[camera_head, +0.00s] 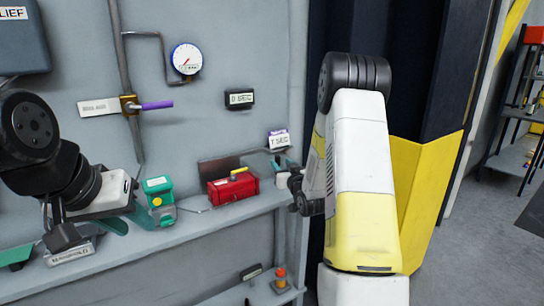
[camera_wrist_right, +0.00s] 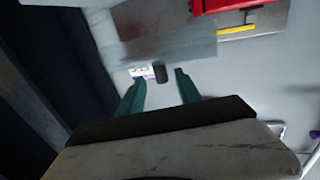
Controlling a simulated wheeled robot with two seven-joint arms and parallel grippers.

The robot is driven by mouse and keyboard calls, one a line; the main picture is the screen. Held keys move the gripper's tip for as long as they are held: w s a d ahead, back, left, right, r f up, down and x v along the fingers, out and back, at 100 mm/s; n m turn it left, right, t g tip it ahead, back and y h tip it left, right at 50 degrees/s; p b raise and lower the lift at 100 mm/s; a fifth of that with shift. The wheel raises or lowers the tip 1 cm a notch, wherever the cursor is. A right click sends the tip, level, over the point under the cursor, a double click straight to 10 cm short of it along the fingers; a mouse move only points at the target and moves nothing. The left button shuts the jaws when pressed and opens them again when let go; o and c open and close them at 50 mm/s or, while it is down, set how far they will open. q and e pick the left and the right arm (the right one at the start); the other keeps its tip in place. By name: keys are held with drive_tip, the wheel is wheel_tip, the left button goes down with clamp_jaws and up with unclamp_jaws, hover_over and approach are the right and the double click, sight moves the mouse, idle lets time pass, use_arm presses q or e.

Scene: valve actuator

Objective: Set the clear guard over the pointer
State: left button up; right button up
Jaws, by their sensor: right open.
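A red box-shaped unit (camera_head: 233,188) stands on the shelf with a yellow bar (camera_head: 239,171) on top, likely the pointer. In the right wrist view the red unit (camera_wrist_right: 222,6) and yellow bar (camera_wrist_right: 237,29) are at the top. A see-through grey panel (camera_wrist_right: 165,48) lies beside them, possibly the clear guard; a dark panel (camera_head: 220,164) shows behind the red unit. My right gripper (camera_wrist_right: 160,88) is open and empty, right of the red unit in the head view (camera_head: 284,168). My left gripper (camera_head: 130,222) is open at the left, near a green device.
The green device (camera_head: 159,202) with a yellow knob stands on the shelf (camera_head: 180,236). A small orange-topped item (camera_head: 281,279) is below. The shelf front is mostly clear.

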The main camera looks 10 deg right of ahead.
sight(269, 160)
drive_tip(key=w, duration=0.7)
drive_tip(key=shift+w+a, duration=0.25)
drive_tip(key=shift+a, duration=0.15)
clamp_jaws()
idle(1.0)
